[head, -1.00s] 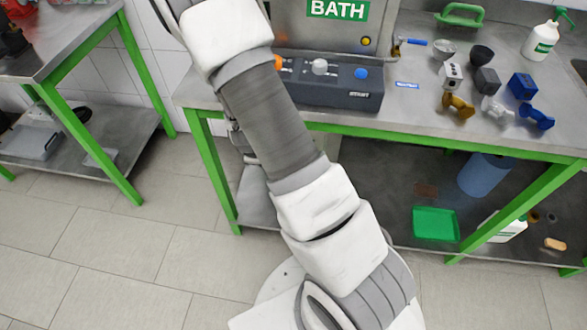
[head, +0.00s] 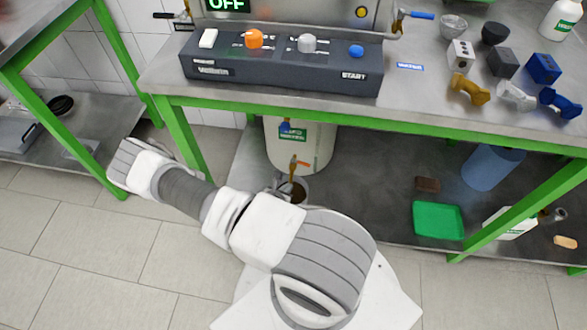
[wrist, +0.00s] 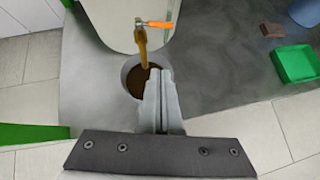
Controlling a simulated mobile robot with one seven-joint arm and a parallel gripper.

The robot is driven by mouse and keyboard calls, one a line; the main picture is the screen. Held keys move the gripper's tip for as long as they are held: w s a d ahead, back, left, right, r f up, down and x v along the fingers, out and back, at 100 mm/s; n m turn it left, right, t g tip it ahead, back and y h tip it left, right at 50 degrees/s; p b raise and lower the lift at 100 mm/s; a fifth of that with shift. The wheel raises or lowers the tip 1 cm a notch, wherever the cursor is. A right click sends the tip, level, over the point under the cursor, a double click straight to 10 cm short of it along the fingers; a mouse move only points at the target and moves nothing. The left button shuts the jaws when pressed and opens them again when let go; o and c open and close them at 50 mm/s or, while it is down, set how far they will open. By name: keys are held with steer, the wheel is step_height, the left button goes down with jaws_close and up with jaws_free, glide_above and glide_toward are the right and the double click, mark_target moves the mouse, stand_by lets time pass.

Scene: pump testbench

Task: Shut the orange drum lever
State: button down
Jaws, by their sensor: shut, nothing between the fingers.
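The white drum (head: 283,150) stands on the lower shelf under the bench; its pale wall also shows in the wrist view (wrist: 112,20). Its orange lever (wrist: 156,24) points sideways to the right at the tap and shows small in the head view (head: 301,163). An amber-brown stream (wrist: 142,48) runs from the tap into a grey cup (wrist: 128,72) holding brown liquid. My gripper (wrist: 165,72) is shut and empty. Its fingertips appear just below and right of the lever in the wrist view and overlap the cup's right side. Contact cannot be told.
The bench's green front rail (head: 330,120) runs above my arm. A control box (head: 280,65) with knobs sits on top. On the lower shelf to the right are a green tray (head: 438,221), a brown block (head: 428,184) and a blue cylinder (head: 493,167).

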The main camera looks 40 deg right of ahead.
mark_target(301, 163)
steer(key=w+d+f+b, duration=0.1)
steer(key=w+d+f, duration=0.1)
steer(key=d, duration=0.3)
steer(key=w+d+f+b, duration=0.2)
steer(key=w+d+f, duration=0.1)
steer(key=d, duration=0.2)
steer(key=shift+d+f+b, duration=0.3)
steer(key=shift+d+f, duration=0.05)
steer(key=shift+f, duration=0.05)
steer(key=shift+s+d+n, duration=0.1)
steer(key=shift+d+n, duration=0.05)
steer(key=shift+n, duration=0.15)
